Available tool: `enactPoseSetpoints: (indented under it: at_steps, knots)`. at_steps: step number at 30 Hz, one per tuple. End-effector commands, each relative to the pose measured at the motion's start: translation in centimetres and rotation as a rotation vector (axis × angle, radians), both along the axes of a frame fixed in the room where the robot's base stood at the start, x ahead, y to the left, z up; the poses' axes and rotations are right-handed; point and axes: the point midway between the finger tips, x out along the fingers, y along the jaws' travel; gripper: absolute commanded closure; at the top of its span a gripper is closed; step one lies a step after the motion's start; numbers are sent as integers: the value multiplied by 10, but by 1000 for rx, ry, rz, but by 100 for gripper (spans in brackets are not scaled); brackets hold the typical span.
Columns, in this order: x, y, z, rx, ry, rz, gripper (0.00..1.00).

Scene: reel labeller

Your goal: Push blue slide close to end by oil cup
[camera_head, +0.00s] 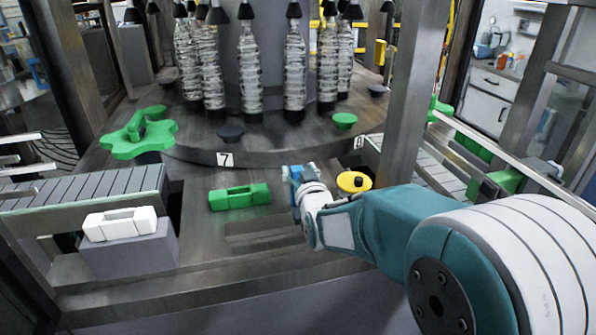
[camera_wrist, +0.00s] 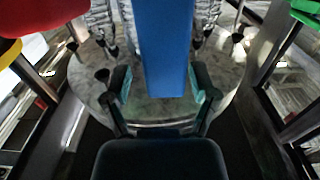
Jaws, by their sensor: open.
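My gripper (camera_head: 303,190) is above the machine's front deck, right of a green block (camera_head: 239,196). In the wrist view my gripper (camera_wrist: 163,90) is open, one finger on each side of a long blue bar (camera_wrist: 165,45), which appears to be the blue slide. I cannot tell whether the fingers touch it. In the head view only a small blue patch (camera_head: 294,174) shows at the gripper's tip; the rest is hidden or merges with it. A round yellow part with a black knob (camera_head: 354,182) is just right of the gripper. I cannot tell which part is the oil cup.
Several clear bottles (camera_head: 250,75) stand on the round table behind. A green star wheel (camera_head: 138,135) is at left. A white block (camera_head: 120,223) sits on a grey box (camera_head: 135,254) by the left conveyor (camera_head: 90,188). A metal post (camera_head: 405,95) rises behind my arm.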

Motion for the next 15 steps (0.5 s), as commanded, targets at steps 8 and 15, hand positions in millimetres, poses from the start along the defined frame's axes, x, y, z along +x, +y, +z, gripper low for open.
enactPoseSetpoints:
  at_steps: [8,15]
  knots:
    - [-1,2,-1,-2,0,2,23]
    - [-31,-7,0,-1,0,1,23]
